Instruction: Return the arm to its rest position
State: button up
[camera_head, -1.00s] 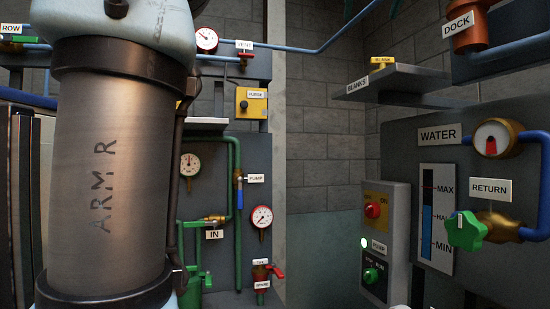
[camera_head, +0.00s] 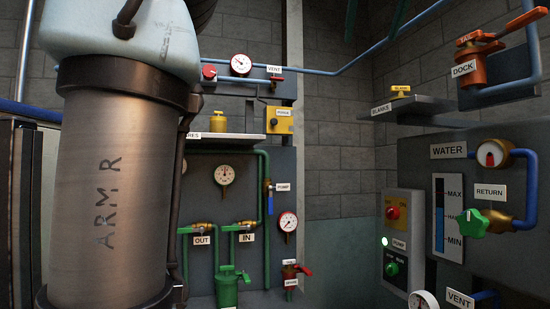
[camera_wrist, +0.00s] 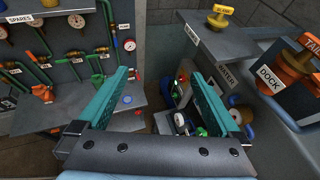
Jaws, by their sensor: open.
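My gripper (camera_wrist: 163,100) shows in the wrist view, with two teal fingers spread wide apart and nothing between them. It hangs in the air, with the wall panels, shelves and floor area below and beyond it. In the head view a large link of my arm, marked ARM R, fills the left side, and my gripper is out of that view.
The water panel (camera_head: 420,160) with its green return valve (camera_head: 487,222) is at right. The blanks shelf (camera_head: 425,106) and red dock valve (camera_head: 483,62) jut out above it. Pipes, gauges and a green canister (camera_head: 228,287) stand behind my arm.

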jog(key=w+f+n+g, duration=0.1)
jog(key=w+f+n, duration=0.15)
jog(key=f, duration=0.35)
jog(key=w+f+n+g+y, duration=0.1)
jog(key=w+f+n, duration=0.1)
jog(key=w+f, duration=0.35)
jog(key=w+f+n+g, duration=0.1)
jog(key=w+f+n, duration=0.1)
jog(key=f, duration=0.6)
jog(key=w+a+f+n+g, duration=0.15)
jog(key=a+f+n, duration=0.25)
jog(key=f, duration=0.4)
jog(key=w+a+f+n+g, duration=0.1)
jog(key=a+f+n+g, duration=0.2)
jog(key=f, duration=0.5)
jog(key=s+a+f+n+g, duration=0.1)
jog(key=s+a+f+n, duration=0.3)
jog(key=f, duration=0.5)
jog(key=s+a+f+n+g, duration=0.1)
jog(key=s+a+f+n, duration=0.4)
jog(key=a+f+n, duration=0.3)
jog(key=s+a+f+n+g, duration=0.2)
jog(key=s+a+f+n, duration=0.3)
jog(key=f+n, duration=0.5)
jog(key=shift+s+a+f, duration=0.15)
jog(key=shift+a+f, duration=0.65)
jog(key=shift+a, duration=0.3)
